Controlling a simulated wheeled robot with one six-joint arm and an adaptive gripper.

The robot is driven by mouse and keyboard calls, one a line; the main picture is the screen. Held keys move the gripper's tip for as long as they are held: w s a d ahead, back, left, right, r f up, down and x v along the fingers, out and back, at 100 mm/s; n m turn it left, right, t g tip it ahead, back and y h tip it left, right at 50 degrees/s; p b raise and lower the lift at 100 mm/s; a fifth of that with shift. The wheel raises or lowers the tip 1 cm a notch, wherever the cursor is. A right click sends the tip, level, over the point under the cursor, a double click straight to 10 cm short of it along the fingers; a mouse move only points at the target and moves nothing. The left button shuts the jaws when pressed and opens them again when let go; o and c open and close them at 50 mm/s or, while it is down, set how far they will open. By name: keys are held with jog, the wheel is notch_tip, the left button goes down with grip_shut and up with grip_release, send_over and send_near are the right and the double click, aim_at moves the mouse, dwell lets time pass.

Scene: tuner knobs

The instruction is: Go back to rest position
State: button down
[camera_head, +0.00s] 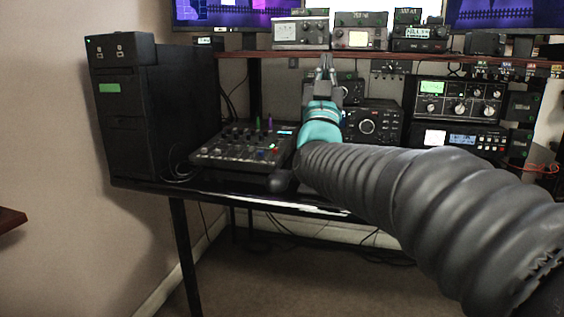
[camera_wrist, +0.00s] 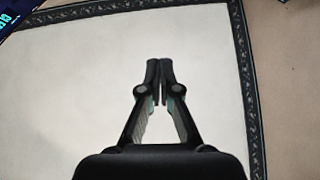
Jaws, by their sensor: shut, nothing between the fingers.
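My gripper (camera_head: 326,66) is in the middle of the head view, at the end of my grey ribbed arm with a teal wrist. It points up and away, in front of the radio gear on the desk. In the wrist view my gripper (camera_wrist: 159,66) has its two fingertips together with nothing between them. Behind them is a pale flat surface (camera_wrist: 90,80) with a dark patterned border. Part of the gear behind my arm is hidden.
A black tower case (camera_head: 150,110) stands at the desk's left. A mixer with knobs (camera_head: 245,145) sits beside it. Radios (camera_head: 460,100) are stacked at right. A brown shelf (camera_head: 235,55) with meters runs above. Open floor (camera_head: 260,275) lies below the black desk (camera_head: 150,184).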

jog(key=w+a+f+n+g+y, duration=0.1)
jog(key=a+f+n+g+y, duration=0.2)
jog(key=f, duration=0.7)
jog(key=w+a+f+n+g+y, duration=0.1)
jog(key=w+a+f+g+y, duration=0.15)
jog(key=f+g+y, duration=0.5)
jog(key=s+d+f+g+h, duration=0.25)
jog(key=s+f+g, duration=0.25)
jog(key=s+f, duration=0.75)
jog(key=s+d+f+m+g+h+p, duration=0.1)
jog(key=s+d+f, duration=0.3)
jog(key=s, duration=0.7)
jog(key=s+d+f+g+h+p, duration=0.1)
jog(key=s+d+f+g, duration=0.3)
jog(key=s, duration=0.8)
jog(key=shift+s+d+m+h, duration=0.15)
jog(key=shift+d+m+h, duration=0.3)
jog(key=shift+d, duration=0.5)
